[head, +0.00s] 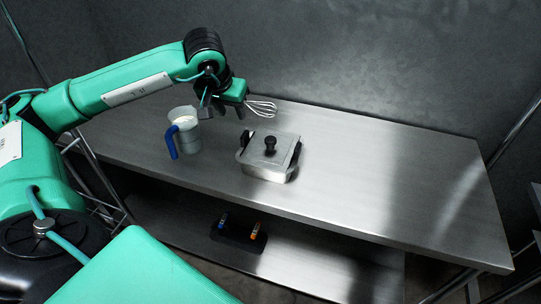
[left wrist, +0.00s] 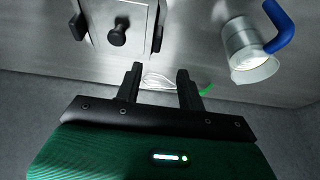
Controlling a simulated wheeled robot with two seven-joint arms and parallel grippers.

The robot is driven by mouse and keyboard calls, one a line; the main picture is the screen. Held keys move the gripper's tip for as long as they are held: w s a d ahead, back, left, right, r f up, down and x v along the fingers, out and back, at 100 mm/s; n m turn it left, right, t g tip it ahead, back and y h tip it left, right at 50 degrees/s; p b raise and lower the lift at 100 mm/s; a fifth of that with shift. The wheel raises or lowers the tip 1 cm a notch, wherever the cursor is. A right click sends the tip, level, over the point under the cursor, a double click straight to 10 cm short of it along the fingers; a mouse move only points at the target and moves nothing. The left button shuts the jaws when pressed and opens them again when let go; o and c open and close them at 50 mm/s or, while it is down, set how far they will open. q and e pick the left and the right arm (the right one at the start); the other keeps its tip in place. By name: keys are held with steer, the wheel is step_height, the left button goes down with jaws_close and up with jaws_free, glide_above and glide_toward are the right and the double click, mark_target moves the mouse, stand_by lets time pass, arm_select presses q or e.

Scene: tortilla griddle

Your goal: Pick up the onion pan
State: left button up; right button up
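A square metal pan (head: 266,172) with a closed lid, black knob and black side handles stands on the steel table; it is the only pan in view, and its contents are hidden. It also shows at the top left of the left wrist view (left wrist: 98,22). My left gripper (head: 222,108) is above the table, behind and left of the pan and apart from it. In the left wrist view its two fingers (left wrist: 160,88) are spread with nothing held between them. My right gripper is not in view.
A metal jug (head: 187,137) with a blue handle stands left of the pan, close to my left gripper. A wire whisk (head: 262,107) lies behind the pan. The steel table (head: 390,190) is clear to the right. A dark tray with small coloured items (head: 238,234) sits on the lower shelf.

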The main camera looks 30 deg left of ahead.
arm_select(q)
steer(key=p, duration=0.1)
glide_above(244, 135)
steer(key=s, duration=0.3)
step_height(244, 135, down, 7)
steer(key=p+x, duration=0.1)
steer(key=x, duration=0.1)
steer(key=p+x, duration=0.1)
steer(key=x, duration=0.1)
steer(key=shift+w+d+f, duration=0.1)
steer(key=shift+w+d, duration=0.1)
steer(key=shift+w, duration=0.2)
steer(key=shift+w+f, duration=0.15)
steer(key=shift+f, duration=0.25)
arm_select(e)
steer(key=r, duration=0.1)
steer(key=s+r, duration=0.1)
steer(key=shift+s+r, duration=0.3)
arm_select(q)
steer(key=shift+c, duration=0.2)
jaws_close()
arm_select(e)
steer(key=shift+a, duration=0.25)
arm_select(q)
steer(key=shift+r, duration=0.15)
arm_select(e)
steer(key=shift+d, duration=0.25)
